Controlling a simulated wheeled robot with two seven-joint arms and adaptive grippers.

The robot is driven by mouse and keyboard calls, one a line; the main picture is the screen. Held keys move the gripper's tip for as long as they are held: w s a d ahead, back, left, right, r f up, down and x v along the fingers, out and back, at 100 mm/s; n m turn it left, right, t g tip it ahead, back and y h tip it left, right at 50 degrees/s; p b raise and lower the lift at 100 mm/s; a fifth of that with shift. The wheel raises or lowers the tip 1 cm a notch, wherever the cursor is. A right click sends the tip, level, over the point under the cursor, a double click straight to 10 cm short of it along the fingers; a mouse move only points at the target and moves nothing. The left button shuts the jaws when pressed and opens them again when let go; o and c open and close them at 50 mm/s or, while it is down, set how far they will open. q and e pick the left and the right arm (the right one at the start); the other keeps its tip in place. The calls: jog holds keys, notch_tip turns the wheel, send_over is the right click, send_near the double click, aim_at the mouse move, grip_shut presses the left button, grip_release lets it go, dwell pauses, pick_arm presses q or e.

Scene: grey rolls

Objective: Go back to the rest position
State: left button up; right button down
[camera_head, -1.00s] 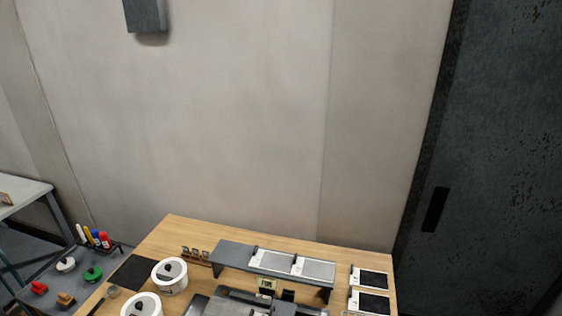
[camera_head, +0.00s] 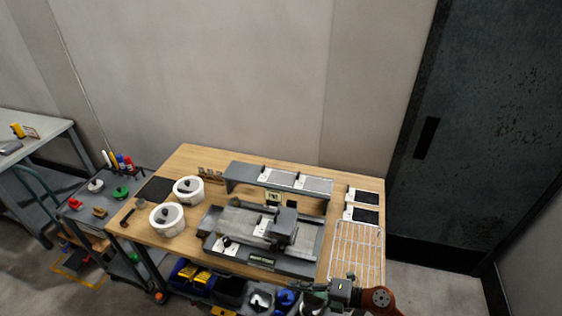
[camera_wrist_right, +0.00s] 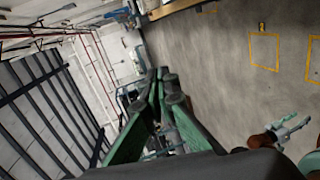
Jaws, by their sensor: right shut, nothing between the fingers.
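My right gripper (camera_head: 342,291) shows at the bottom of the head view, beside a red-brown arm joint, in front of the table's front right edge. In the right wrist view its green fingers (camera_wrist_right: 160,92) are close together, shut with nothing between them. Part of my other arm, with a small teal gripper (camera_wrist_right: 288,128), shows at the right of the wrist view, too small to tell whether its fingers are open. I cannot make out my left gripper in the head view.
A grey side cart (camera_head: 90,208) stands left. Floor is clear at right (camera_head: 440,290).

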jog(key=w+d+r+m+t+h, duration=0.6)
jog(key=w+d+r+m+t, duration=0.3)
jog(key=d+m+t, duration=0.4)
jog(key=s+d+f+m+g+h, duration=0.35)
jog(key=d+f+m+h, duration=0.2)
jog(key=d+m, duration=0.2)
jog(key=s+d+f+m+g+h, duration=0.2)
jog(key=s+d+f+m+h, duration=0.25)
jog(key=d+f+m, duration=0.35)
jog(key=s+d+f+m+g, duration=0.15)
jog(key=s+f+g, duration=0.3)
jog(key=s, duration=0.65)
jog(key=s+d+f+m+g, duration=0.15)
jog(key=s+f+g, duration=0.35)
jog(key=s, duration=0.6)
notch_tip(320, 180, down, 30)
jog(key=s+a+y, duration=0.1)
jog(key=s+a, duration=0.1)
pick_arm(q)
jog(key=shift+s, duration=0.3)
pick_arm(e)
jog(key=s+f+g, duration=0.2)
jog(key=s+f, duration=1.6)
jog(key=s, duration=0.2)
jog(key=shift+a+f+n, duration=0.15)
jog(key=shift+n, duration=0.3)
